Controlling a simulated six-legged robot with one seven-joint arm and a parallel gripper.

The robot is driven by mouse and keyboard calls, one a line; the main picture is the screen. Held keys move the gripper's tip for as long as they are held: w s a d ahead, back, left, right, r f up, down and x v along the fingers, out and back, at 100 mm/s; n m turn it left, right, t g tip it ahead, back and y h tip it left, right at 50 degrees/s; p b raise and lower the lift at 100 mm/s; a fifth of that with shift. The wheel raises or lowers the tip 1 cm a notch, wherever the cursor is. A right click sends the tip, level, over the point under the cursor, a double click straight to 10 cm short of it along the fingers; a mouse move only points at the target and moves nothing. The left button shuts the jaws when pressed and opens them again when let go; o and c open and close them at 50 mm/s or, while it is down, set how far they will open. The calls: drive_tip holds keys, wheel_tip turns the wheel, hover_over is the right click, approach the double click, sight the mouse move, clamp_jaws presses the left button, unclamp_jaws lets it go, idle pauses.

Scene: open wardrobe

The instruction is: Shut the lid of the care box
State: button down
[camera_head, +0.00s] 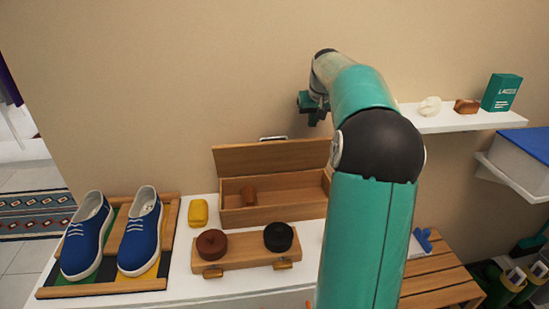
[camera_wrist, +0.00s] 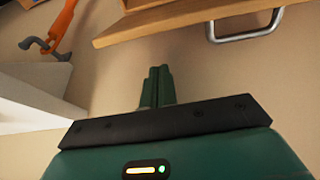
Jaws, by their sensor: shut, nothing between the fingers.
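The care box (camera_head: 272,205) is a wooden box standing against the wall on the white surface, with its lid (camera_head: 262,158) raised and leaning back. A metal handle (camera_head: 273,138) is on the lid's upper edge. My gripper (camera_head: 313,104) is above and to the right of the lid, partly hidden by my arm, which also hides the box's right end. In the wrist view, my gripper's fingers (camera_wrist: 157,86) are together and empty. The lid (camera_wrist: 170,22) and its handle (camera_wrist: 246,26) are beyond them, apart from the fingers.
In front of the box is a wooden tray (camera_head: 243,256) with a brown tin (camera_head: 212,244) and a black tin (camera_head: 278,237). A yellow block (camera_head: 198,212) and blue shoes (camera_head: 139,232) are left. A white shelf (camera_head: 450,121) with small items is right.

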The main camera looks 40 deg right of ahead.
drive_tip(key=shift+f, duration=0.65)
drive_tip(key=shift+f, duration=0.35)
drive_tip(key=shift+f, duration=0.3)
drive_tip(key=shift+f, duration=0.35)
drive_tip(key=shift+f, duration=0.35)
drive_tip(key=shift+f, duration=0.35)
drive_tip(key=shift+f, duration=0.25)
drive_tip(key=shift+s, duration=0.1)
